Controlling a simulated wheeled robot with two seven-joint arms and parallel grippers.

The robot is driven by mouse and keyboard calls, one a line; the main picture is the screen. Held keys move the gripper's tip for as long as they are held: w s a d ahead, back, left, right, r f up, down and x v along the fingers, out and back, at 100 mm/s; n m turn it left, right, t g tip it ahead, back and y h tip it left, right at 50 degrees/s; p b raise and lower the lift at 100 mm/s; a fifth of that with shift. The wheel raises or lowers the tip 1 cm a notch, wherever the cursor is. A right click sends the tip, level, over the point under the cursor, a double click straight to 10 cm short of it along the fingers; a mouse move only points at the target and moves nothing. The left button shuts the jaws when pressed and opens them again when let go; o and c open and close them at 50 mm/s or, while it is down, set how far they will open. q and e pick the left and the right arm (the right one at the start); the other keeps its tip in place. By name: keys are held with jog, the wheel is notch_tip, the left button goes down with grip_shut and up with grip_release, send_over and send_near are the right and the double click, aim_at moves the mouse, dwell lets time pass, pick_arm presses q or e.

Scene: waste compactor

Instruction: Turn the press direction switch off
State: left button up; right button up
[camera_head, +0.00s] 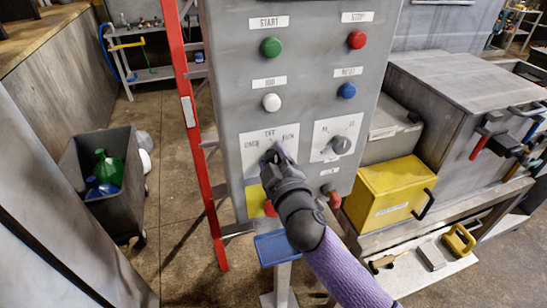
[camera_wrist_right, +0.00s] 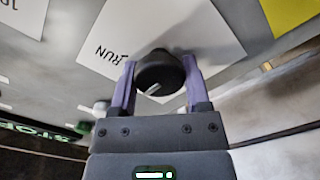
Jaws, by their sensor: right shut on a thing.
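The grey control panel (camera_head: 320,100) fills the middle of the head view. A white plate (camera_head: 255,140) on its lower left carries a rotary switch with OFF and RUN markings. My right gripper (camera_head: 277,158) is at this plate and hides most of the switch there. In the right wrist view, the round black knob (camera_wrist_right: 160,74) sits between the two purple fingers of my right gripper (camera_wrist_right: 158,80), shut on it. A pale line shows on the knob, but I cannot tell which marking it points to. My left gripper is not in view.
A second rotary switch (camera_head: 341,145) sits to the right. Green (camera_head: 271,47), red (camera_head: 356,40), white (camera_head: 272,102) and blue (camera_head: 347,90) buttons are above. A red ladder (camera_head: 190,120) stands at the left, a yellow box (camera_head: 388,193) at the right.

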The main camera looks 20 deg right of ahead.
dwell(0.3)
jog(key=o, duration=1.3)
jog(key=s+b, duration=0.1)
jog(key=s, duration=0.9)
jog(key=shift+d, duration=0.15)
